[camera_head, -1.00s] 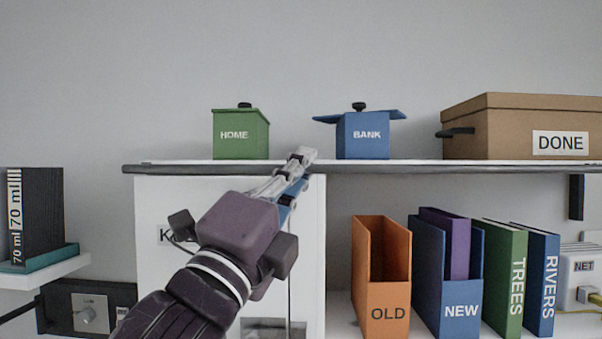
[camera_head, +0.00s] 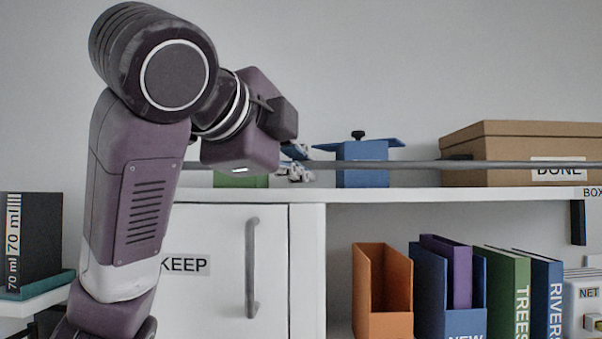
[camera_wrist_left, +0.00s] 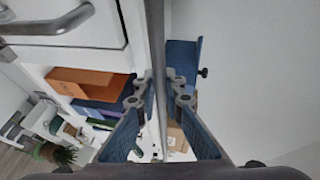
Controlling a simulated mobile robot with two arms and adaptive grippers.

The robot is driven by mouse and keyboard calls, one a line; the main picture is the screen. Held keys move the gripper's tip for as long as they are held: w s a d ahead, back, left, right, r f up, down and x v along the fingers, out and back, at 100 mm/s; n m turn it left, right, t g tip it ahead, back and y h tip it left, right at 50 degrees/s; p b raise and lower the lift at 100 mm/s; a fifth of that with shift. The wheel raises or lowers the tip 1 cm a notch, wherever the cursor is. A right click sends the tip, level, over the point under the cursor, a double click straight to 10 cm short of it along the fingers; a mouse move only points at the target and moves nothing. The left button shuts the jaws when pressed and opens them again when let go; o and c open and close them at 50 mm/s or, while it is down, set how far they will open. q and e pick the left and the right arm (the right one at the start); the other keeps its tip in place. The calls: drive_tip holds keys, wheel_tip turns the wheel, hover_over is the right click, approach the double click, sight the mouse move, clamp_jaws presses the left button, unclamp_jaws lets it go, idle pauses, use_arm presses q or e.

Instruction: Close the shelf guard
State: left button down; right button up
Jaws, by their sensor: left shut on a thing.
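The shelf guard, a long grey bar (camera_head: 430,164), runs level across the front of the upper shelf (camera_head: 400,194), standing a little above its edge. It crosses in front of the blue BANK box (camera_head: 362,178) and the brown DONE box (camera_head: 515,150). My left gripper (camera_head: 297,163) is at the bar, left of the BANK box, and is shut on it. In the left wrist view the bar (camera_wrist_left: 158,60) passes between the two fingers (camera_wrist_left: 158,95). My own arm hides the bar's left end and most of the green box (camera_head: 240,181).
A white KEEP cupboard (camera_head: 215,300) with a vertical handle (camera_head: 252,268) is below the shelf. An orange file box (camera_head: 383,300), a blue file box (camera_head: 430,295) and books (camera_head: 545,300) stand to its right. A dark book (camera_head: 35,240) is at far left.

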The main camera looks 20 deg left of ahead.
use_arm(q)
drive_tip(key=shift+w+a+r+n+g, duration=0.15)
drive_tip(key=shift+w+r+n+g, duration=0.25)
drive_tip(key=shift+g, duration=0.65)
drive_tip(key=shift+w+a+r+n+g, duration=0.1)
drive_tip(key=shift+w+r+n+g, duration=0.1)
drive_tip(key=shift+w+g, duration=0.6)
drive_tip(key=shift+w+a+r+n+g, duration=0.2)
drive_tip(key=shift+w+n+g, duration=0.1)
drive_tip(key=shift+g, duration=0.95)
drive_tip(key=shift+w+h, duration=0.15)
drive_tip(key=shift+h, duration=0.15)
drive_tip(key=c, duration=2)
unclamp_jaws()
drive_tip(key=shift+w+g, duration=0.1)
drive_tip(key=shift+g, duration=0.2)
drive_tip(key=v, duration=0.7)
drive_tip(key=shift+r, duration=0.1)
drive_tip(key=shift+a, duration=0.15)
